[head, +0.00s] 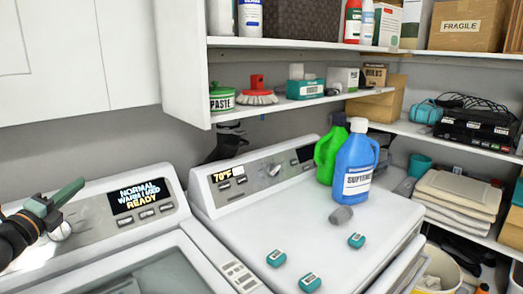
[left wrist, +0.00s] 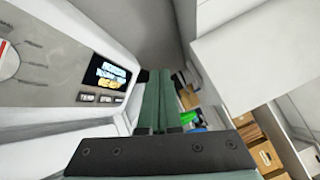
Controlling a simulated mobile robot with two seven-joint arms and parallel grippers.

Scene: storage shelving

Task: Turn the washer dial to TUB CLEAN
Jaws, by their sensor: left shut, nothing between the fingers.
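The washer (head: 110,190) stands at the lower left, with a sloped control panel. Its round white dial (head: 60,228) is partly hidden behind my left gripper (head: 80,184). The washer's display (head: 140,195) reads NORMAL, WARM and MED, and READY. My left gripper is shut and empty, with its green fingers in front of and just above the dial; I cannot tell whether they touch it. In the left wrist view the shut fingers (left wrist: 155,75) point past the display (left wrist: 108,74), and a pale round part with a red mark (left wrist: 8,62) shows at the left edge. My right gripper is not in view.
A second white machine (head: 290,205) stands to the right, bearing a blue bottle (head: 355,165), a green bottle (head: 328,155), a grey lump (head: 341,214) and small teal boxes (head: 276,258). A shelf (head: 300,102) hangs above it. White cabinets (head: 80,55) overhang the washer.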

